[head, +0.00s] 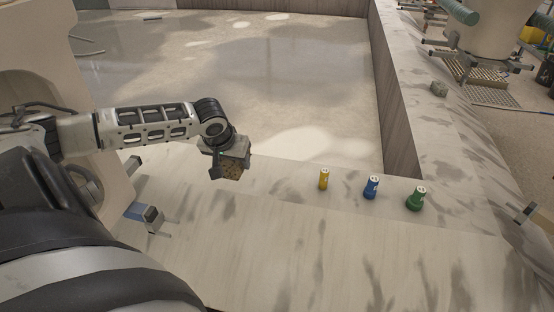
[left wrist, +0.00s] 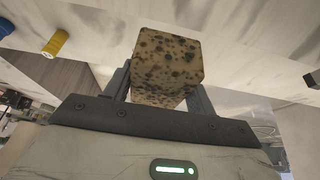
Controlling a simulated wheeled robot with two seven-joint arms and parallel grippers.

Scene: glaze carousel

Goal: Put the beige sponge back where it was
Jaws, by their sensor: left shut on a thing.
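The beige sponge (left wrist: 168,62) is a block with dark speckles. My left gripper (left wrist: 158,88) is shut on it, with one finger on each side. In the head view my left gripper (head: 226,165) is left of the middle, with the sponge (head: 231,172) partly hidden at its end. It appears held above the pale worktop (head: 270,230). My right gripper cannot be made out in either view.
A yellow cylinder (head: 324,179), a blue one (head: 371,187) and a green one (head: 416,198) stand in a row right of my left gripper. A small grey block (head: 439,88) lies on the right ledge. The front worktop is mostly clear. A sunken basin (head: 280,80) lies behind it.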

